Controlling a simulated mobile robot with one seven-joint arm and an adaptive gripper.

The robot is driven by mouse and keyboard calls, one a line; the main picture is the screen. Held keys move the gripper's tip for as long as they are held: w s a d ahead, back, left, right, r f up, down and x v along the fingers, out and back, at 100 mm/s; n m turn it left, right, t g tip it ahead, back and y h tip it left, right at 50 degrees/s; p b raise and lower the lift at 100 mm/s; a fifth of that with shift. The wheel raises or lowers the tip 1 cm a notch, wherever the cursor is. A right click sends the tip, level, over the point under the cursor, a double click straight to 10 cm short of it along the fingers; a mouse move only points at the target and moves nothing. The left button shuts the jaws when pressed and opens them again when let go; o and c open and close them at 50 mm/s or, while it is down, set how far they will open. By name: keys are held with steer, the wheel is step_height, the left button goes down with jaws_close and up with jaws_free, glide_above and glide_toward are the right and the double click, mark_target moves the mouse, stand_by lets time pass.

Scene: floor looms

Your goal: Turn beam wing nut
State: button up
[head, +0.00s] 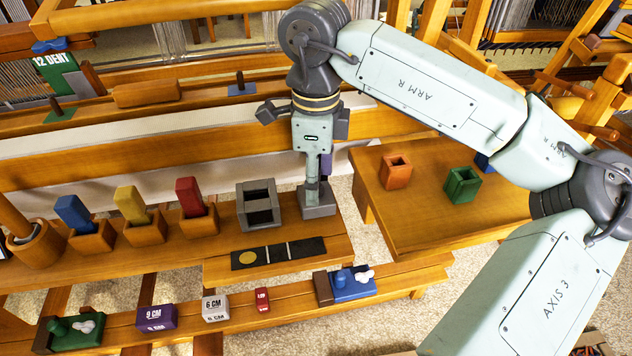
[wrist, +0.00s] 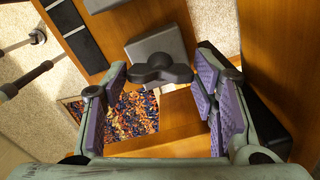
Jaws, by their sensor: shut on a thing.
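The wing nut (wrist: 155,67) is a dark grey, lobed knob. It sits on a grey block (wrist: 170,40) at the edge of a wooden bench. In the head view my gripper (head: 317,180) points straight down onto the grey block (head: 319,209) at the bench's right end. The wing nut is hidden there behind the fingers.
A grey open box (head: 258,212) and a black strip with a yellow disc (head: 280,252) stand close left. Red, yellow and blue blocks sit in wooden holders further left. A bench (head: 420,220) with orange and green cups is on the right. A loom beam runs behind.

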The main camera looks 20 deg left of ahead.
steer(key=n+b, duration=0.1)
steer(key=n, duration=0.5)
steer(key=shift+a+n+b, duration=0.1)
steer(key=shift+n+b, duration=0.2)
steer(key=n, duration=0.5)
steer(key=shift+b, duration=0.35)
steer(key=shift+n, duration=0.3)
steer(key=o, duration=1.2)
steer(key=shift+c, duration=0.2)
step_height(320, 180, up, 12)
steer(key=shift+s, duration=0.1)
